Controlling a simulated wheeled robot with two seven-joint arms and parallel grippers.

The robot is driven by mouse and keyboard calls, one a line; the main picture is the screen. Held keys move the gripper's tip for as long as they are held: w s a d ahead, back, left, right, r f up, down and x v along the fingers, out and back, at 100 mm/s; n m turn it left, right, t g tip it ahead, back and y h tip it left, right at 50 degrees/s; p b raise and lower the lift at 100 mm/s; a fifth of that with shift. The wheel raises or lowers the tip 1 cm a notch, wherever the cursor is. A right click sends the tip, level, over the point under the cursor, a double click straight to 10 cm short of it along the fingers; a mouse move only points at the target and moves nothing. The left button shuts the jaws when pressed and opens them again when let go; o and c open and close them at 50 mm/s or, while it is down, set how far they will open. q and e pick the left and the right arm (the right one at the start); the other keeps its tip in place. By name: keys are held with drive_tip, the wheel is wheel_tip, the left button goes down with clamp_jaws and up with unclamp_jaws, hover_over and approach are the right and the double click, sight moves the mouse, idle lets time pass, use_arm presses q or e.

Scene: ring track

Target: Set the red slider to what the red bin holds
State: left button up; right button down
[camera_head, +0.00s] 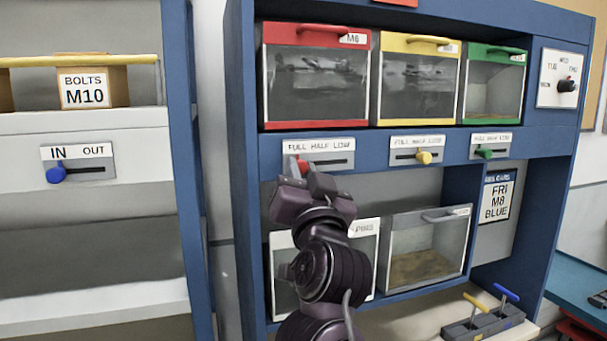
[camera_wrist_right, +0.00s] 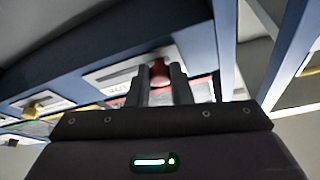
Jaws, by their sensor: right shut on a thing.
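The red bin (camera_head: 316,27), labelled M6, has a clear front; grey, bolt-like shapes show in its upper part, but the exact fill level is hard to tell. Below it is the red slider's plate (camera_head: 335,147), marked FULL, HALF, LOW. Its red knob (camera_head: 301,165) is at the left end of the slot, below FULL. My right gripper (camera_head: 308,172) is shut on the red slider knob, which shows between its fingers in the right wrist view (camera_wrist_right: 160,74). My left gripper is not in view.
The yellow bin (camera_head: 415,39) and green bin (camera_head: 494,50) stand to the right. Two lower bins sit behind and right of my arm. A blue post (camera_head: 186,150) stands left.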

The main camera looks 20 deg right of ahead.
drive_tip(key=c, duration=1.7)
unclamp_jaws()
drive_tip(key=shift+a, duration=0.15)
drive_tip(key=shift+o, duration=2.1)
drive_tip(key=shift+a, duration=0.1)
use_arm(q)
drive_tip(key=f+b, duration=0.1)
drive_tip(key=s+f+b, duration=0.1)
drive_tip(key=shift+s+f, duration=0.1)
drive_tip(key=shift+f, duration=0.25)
use_arm(e)
drive_tip(key=v, duration=0.7)
drive_tip(key=shift+s, duration=0.4)
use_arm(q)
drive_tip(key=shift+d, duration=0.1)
use_arm(e)
drive_tip(key=shift+a+f, duration=0.1)
drive_tip(key=shift+f, duration=0.05)
